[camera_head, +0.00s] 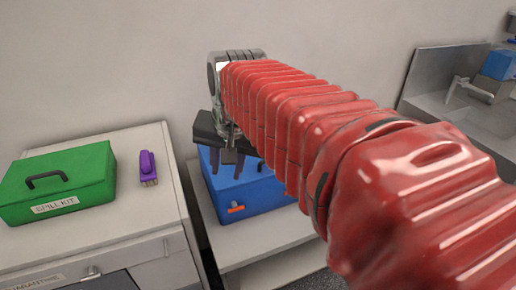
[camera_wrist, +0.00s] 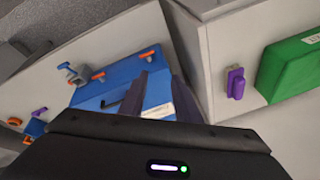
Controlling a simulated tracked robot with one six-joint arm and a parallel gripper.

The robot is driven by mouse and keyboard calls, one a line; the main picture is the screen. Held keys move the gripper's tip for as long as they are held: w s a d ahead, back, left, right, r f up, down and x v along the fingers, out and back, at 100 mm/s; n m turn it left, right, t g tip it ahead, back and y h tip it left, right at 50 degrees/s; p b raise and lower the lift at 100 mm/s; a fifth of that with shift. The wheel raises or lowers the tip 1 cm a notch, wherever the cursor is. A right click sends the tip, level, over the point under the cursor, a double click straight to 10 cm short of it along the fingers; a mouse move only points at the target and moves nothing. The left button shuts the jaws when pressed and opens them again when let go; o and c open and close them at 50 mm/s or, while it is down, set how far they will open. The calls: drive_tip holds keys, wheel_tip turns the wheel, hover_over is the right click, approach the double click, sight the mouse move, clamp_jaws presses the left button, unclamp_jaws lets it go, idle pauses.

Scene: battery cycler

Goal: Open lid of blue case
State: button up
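The blue case (camera_head: 262,191) sits on a low white surface with its lid down. It also shows in the wrist view (camera_wrist: 121,75), with a dark handle, orange latches and a white label. My gripper (camera_head: 228,170) hangs over the left part of the case in the head view, fingers pointing down. In the wrist view my gripper (camera_wrist: 160,73) has its two dark fingers apart, with blue case and label visible between them. It holds nothing. I cannot tell whether the fingertips touch the case. My arm hides the case's right part in the head view.
A green spill kit box (camera_head: 62,181) and a purple object (camera_head: 148,168) stand on the higher white cabinet at left. Small orange and blue items (camera_wrist: 69,73) lie beside the case. A wall stands behind. A metal sink (camera_head: 455,95) is at the far right.

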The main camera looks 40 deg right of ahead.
drive_tip(key=w+d+r+m+g, duration=0.1)
drive_tip(key=w+d+m, duration=0.1)
drive_tip(key=d+m, duration=0.4)
drive_tip(key=w+d+r+m, duration=0.1)
drive_tip(key=w+d+m, duration=0.2)
drive_tip(key=d, duration=1.1)
drive_tip(key=m, duration=0.2)
drive_tip(key=shift+r+m+g, duration=0.35)
drive_tip(key=shift+m+g, duration=0.05)
drive_tip(key=shift+f, duration=0.1)
drive_tip(key=x, duration=1.3)
drive_tip(key=shift+a+f, duration=0.1)
drive_tip(key=shift+f, duration=0.25)
clamp_jaws()
drive_tip(key=shift+r, duration=0.1)
